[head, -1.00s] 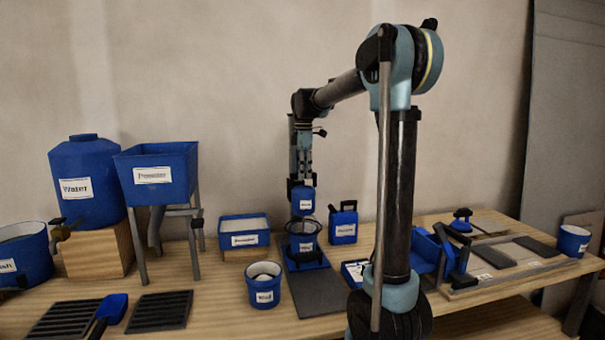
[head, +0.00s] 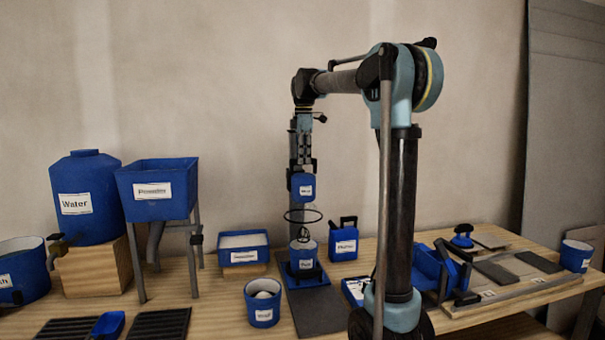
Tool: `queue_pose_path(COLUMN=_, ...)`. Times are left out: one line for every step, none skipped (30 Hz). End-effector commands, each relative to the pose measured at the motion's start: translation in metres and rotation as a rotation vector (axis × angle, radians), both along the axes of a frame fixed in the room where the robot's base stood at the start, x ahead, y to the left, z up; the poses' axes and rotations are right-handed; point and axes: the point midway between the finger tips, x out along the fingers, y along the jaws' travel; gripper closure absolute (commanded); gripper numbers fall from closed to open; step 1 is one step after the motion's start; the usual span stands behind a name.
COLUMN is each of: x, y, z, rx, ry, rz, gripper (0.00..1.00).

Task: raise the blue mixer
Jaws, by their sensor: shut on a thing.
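The blue mixer (head: 304,187) is a small blue block with a white label, with a dark wire ring (head: 303,216) below it. It hangs upright in front of a dark vertical column. My gripper (head: 302,170) is at its top, shut on it; the fingertips are small and hard to make out.
A blue pail (head: 262,303) and a blue tray (head: 243,249) stand to the left. A blue jug (head: 343,241) stands close on the right. A dark mat (head: 318,312) lies in front of the bucket.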

Motion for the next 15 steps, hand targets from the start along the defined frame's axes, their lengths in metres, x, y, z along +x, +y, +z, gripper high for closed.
queue_pose_path(x=0.0015, y=0.0003, z=0.006, rx=0.001, ry=-0.004, rz=0.0, gripper=1.0)
queue_pose_path(x=0.0015, y=0.0003, z=0.0085, rx=0.001, ry=-0.004, rz=0.0, gripper=1.0)
queue_pose_path(x=0.0014, y=0.0003, z=0.0112, rx=0.001, ry=-0.004, rz=0.0, gripper=1.0)
queue_pose_path(x=0.0014, y=0.0003, z=0.0127, rx=0.001, ry=-0.004, rz=0.0, gripper=1.0)
queue_pose_path(x=0.0014, y=0.0003, z=0.0138, rx=0.001, ry=-0.004, rz=0.0, gripper=1.0)
queue_pose_path(x=0.0015, y=0.0003, z=0.0148, rx=0.001, ry=-0.004, rz=0.0, gripper=1.0)
queue_pose_path(x=0.0015, y=0.0003, z=0.0152, rx=0.001, ry=-0.005, rz=0.0, gripper=1.0)
queue_pose_path(x=0.0015, y=0.0003, z=0.0153, rx=0.001, ry=-0.005, rz=0.0, gripper=1.0)
queue_pose_path(x=0.0016, y=0.0003, z=0.0154, rx=0.001, ry=-0.005, rz=0.0, gripper=1.0)
queue_pose_path(x=0.0016, y=0.0003, z=0.0154, rx=0.001, ry=-0.005, rz=0.0, gripper=1.0)
queue_pose_path(x=0.0017, y=0.0002, z=0.0154, rx=0.001, ry=-0.005, rz=0.0, gripper=1.0)
queue_pose_path(x=0.0017, y=0.0002, z=0.0154, rx=0.001, ry=-0.005, rz=0.0, gripper=1.0)
queue_pose_path(x=0.0017, y=0.0002, z=0.0155, rx=0.001, ry=-0.005, rz=0.0, gripper=1.0)
queue_pose_path(x=0.0018, y=0.0003, z=0.0155, rx=0.001, ry=-0.006, rz=0.0, gripper=1.0)
queue_pose_path(x=0.0018, y=0.0003, z=0.0155, rx=0.001, ry=-0.005, rz=0.0, gripper=0.75)
